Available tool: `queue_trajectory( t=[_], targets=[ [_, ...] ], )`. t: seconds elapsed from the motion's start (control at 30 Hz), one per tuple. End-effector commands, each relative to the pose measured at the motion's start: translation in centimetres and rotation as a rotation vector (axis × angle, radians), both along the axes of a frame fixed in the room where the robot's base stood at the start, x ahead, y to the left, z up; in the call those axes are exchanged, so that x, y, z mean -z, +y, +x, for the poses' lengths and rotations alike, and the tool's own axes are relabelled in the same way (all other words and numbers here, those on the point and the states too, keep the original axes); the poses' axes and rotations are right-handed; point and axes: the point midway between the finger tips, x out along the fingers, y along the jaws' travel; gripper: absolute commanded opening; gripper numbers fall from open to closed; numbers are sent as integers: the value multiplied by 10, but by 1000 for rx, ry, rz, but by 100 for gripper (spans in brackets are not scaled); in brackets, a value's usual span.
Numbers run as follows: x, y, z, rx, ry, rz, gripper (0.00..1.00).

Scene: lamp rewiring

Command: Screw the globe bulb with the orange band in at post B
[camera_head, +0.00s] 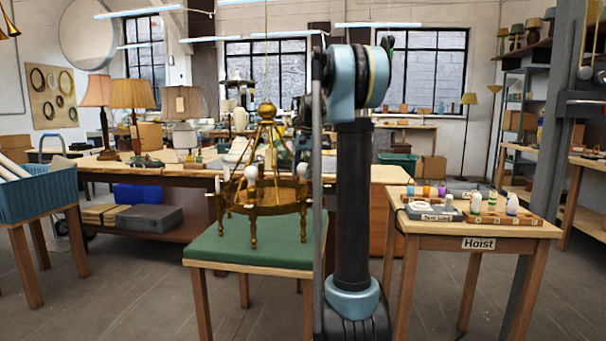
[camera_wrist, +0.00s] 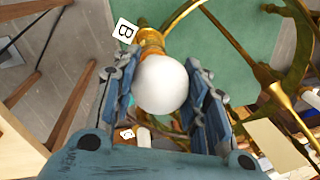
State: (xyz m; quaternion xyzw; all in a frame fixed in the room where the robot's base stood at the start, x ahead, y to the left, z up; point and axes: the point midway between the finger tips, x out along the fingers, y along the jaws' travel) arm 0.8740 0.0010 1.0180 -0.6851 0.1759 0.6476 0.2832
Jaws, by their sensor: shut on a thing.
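A brass chandelier (camera_head: 265,205) stands on a green-topped table in the head view. It carries several white bulbs, and a white globe bulb (camera_head: 250,173) shows on its near side. In the wrist view my gripper (camera_wrist: 156,84) has its two blue fingers on either side of a white globe bulb (camera_wrist: 160,84), shut on it. The bulb is in line with a brass post (camera_wrist: 150,40) beside a white tag marked B (camera_wrist: 125,30). The head view does not show my gripper clearly.
The green-topped table (camera_head: 215,252) has free room around the chandelier. A wooden table labelled Hoist (camera_head: 478,243) at right holds several bulbs and small coloured items. A blue crate (camera_head: 40,195) stands at left. Brass chandelier arms (camera_wrist: 235,45) lie close to my fingers.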

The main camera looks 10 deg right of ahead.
Motion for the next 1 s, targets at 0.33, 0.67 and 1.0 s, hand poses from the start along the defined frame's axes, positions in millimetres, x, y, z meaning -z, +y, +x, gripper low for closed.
queue_trajectory(
  t=[0.33,0.67,1.0],
  targets=[
    [0,0,0,219,-1,0,12],
    [1,-1,-1,527,0,-2,12],
    [1,-1,0,704,0,-2,12]
  ],
)
